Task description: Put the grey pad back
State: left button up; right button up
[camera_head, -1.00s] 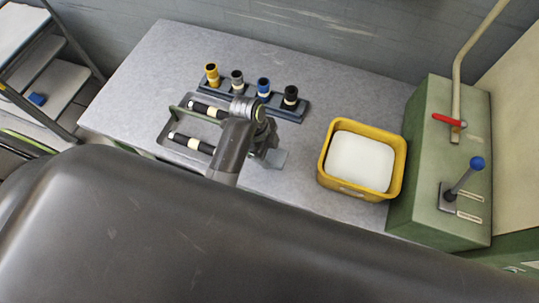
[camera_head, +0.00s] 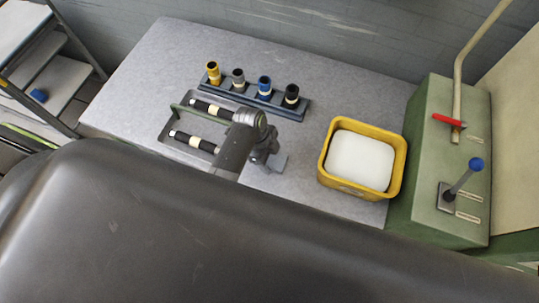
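A small flat grey piece (camera_head: 280,163), which may be the grey pad, shows at the lower right of my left gripper (camera_head: 271,160), over the grey table. The wrist covers part of it. I cannot tell whether it is held, lies on the table or is part of the gripper. The fingers are too small and hidden to show whether they are open. My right gripper is not in view.
A tray (camera_head: 176,111) with two black-and-cream rods lies left of my wrist. A yellow bin (camera_head: 327,178) with white contents stands to the right, beside a green cabinet (camera_head: 425,150) with levers. The table's left part (camera_head: 150,65) is clear.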

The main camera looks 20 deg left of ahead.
pick_arm(q)
jog(key=shift+o, duration=1.1)
jog(key=shift+r, duration=0.15)
jog(key=b+v, duration=0.2)
jog(key=v, duration=1)
jog(key=shift+s, duration=0.1)
